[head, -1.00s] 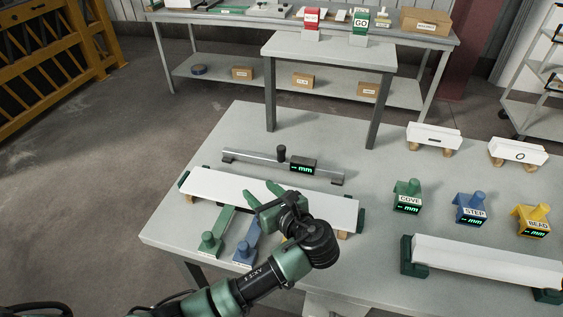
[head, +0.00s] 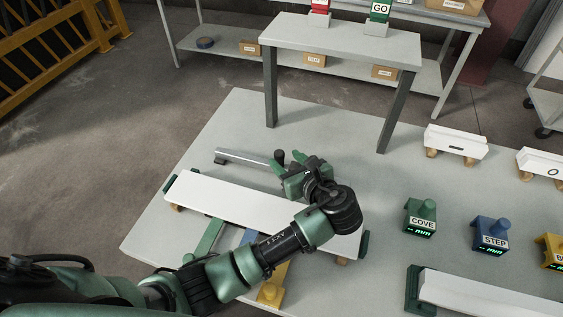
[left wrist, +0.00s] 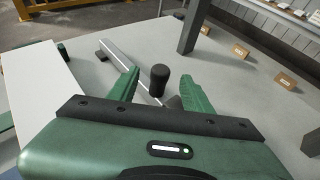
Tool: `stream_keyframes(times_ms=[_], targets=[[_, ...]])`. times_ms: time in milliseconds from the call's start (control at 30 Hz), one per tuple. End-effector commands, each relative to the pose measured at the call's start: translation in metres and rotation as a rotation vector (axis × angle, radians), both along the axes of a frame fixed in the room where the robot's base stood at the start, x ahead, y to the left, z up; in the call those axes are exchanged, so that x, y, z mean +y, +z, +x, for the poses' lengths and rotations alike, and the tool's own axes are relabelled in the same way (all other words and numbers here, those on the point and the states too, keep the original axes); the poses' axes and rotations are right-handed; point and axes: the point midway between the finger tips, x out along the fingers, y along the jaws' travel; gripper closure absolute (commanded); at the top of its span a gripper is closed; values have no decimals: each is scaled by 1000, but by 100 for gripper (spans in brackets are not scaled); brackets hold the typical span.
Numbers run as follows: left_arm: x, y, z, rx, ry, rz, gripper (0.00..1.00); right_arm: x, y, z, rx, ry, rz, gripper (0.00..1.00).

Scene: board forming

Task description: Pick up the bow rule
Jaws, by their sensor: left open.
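The bow rule (head: 240,157) is a thin grey metal bar with a black knob (head: 279,157), lying on the table behind the long white board (head: 235,205). My left gripper (head: 287,161) is open at the knob; its arm hides the display and right part of the rule. In the left wrist view the knob (left wrist: 158,79) stands upright between the spread green fingers (left wrist: 160,85), and the bar (left wrist: 122,58) runs away to the upper left. I cannot tell whether the fingers touch the knob. My right gripper is not in view.
A small raised stand (head: 340,40) is behind the rule. COVE (head: 421,218) and STEP (head: 490,236) gauges, a yellow gauge and a second white board (head: 480,300) are to the right. Green, blue and yellow pieces lie partly under the near board. Bare table lies left of the stand.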

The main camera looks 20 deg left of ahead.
Motion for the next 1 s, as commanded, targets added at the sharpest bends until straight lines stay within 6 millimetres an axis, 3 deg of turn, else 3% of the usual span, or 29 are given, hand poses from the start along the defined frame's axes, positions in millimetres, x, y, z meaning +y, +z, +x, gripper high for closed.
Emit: stream_keyframes(times_ms=[267, 400, 667, 700, 867, 1000], targets=[[20, -18, 26, 1, 3, 4, 50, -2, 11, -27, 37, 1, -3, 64], [30, -25, 37, 0, 1, 2, 50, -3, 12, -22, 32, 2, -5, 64], [32, -28, 40, -1, -1, -1, 50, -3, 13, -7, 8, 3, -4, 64], [32, -28, 40, -1, -1, -1, 53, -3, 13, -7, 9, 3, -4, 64], [32, -28, 40, -1, -1, -1, 98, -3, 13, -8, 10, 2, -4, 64], [32, -28, 40, 0, -1, 0, 100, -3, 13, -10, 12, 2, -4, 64]])
